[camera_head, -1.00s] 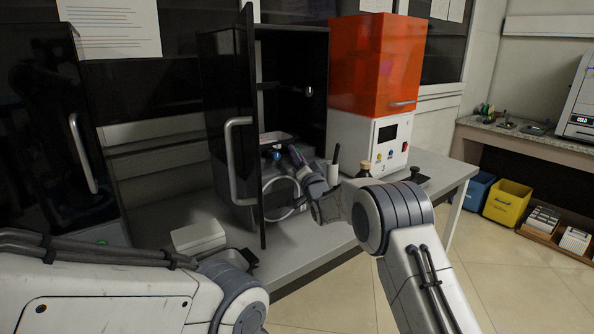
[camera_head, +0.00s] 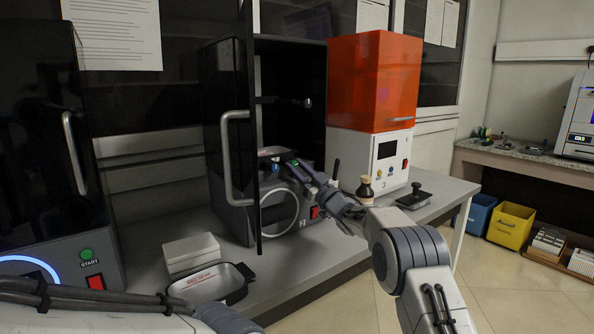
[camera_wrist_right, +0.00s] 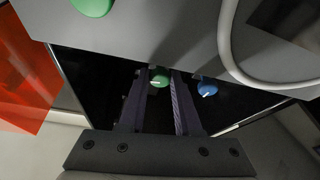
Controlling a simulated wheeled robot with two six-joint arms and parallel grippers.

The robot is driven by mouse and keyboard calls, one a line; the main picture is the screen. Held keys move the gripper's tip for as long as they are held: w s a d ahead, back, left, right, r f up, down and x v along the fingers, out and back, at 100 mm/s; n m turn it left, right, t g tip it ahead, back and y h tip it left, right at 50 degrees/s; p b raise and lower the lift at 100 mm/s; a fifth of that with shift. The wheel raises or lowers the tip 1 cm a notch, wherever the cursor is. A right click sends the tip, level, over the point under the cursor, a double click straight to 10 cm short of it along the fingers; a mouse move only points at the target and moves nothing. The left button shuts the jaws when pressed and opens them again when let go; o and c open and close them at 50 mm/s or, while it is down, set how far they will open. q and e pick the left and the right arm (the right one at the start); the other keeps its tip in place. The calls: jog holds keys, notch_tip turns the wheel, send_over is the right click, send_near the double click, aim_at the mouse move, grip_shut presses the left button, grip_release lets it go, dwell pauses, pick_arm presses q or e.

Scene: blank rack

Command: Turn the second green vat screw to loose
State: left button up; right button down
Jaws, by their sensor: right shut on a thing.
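The green vat screw (camera_wrist_right: 158,80) is a round green knob with a light mark on its face, in the right wrist view. My right gripper (camera_wrist_right: 159,74) has one finger on each side of it and is shut on it. In the head view the right gripper (camera_head: 296,166) reaches into the open black printer (camera_head: 236,160). A blue screw (camera_wrist_right: 207,88) sits beside the right finger; it also shows in the head view (camera_head: 276,168). Which green screw this is in order cannot be told. My left gripper is out of view.
The printer's black door with its handle (camera_head: 232,160) stands open left of my right gripper. An orange-topped white machine (camera_head: 374,82) stands to the right, a small bottle (camera_head: 365,190) before it. A white box (camera_head: 191,252) and a dark tray (camera_head: 243,270) lie at the front left.

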jog(key=n+g+y+p, duration=0.1)
jog(key=n+g, duration=0.1)
jog(key=n, duration=0.2)
jog(key=shift+w+d, duration=0.1)
jog(key=shift+d, duration=0.05)
jog(key=n+g+p, duration=0.1)
jog(key=n, duration=0.1)
jog(key=n+y+p, duration=0.1)
jog(key=n, duration=0.2)
jog(key=shift+r+g+p, duration=0.2)
jog(key=shift+g+p, duration=0.1)
jog(key=shift+g, duration=0.1)
jog(key=n+g+p, duration=0.1)
jog(key=n+p, duration=0.1)
jog(key=n, duration=0.1)
jog(key=n+g+p, duration=0.1)
jog(key=n+p, duration=0.1)
jog(key=n, duration=0.1)
jog(key=shift+w+d+r+g+p, duration=0.1)
jog(key=shift+r+g+p, duration=0.05)
jog(key=shift+g+p, duration=0.25)
jog(key=shift+n+g+h+p, duration=0.5)
jog(key=shift+n+p, duration=0.9)
jog(key=shift+n, duration=0.7)
jog(key=c, duration=0.6)
grip_release()
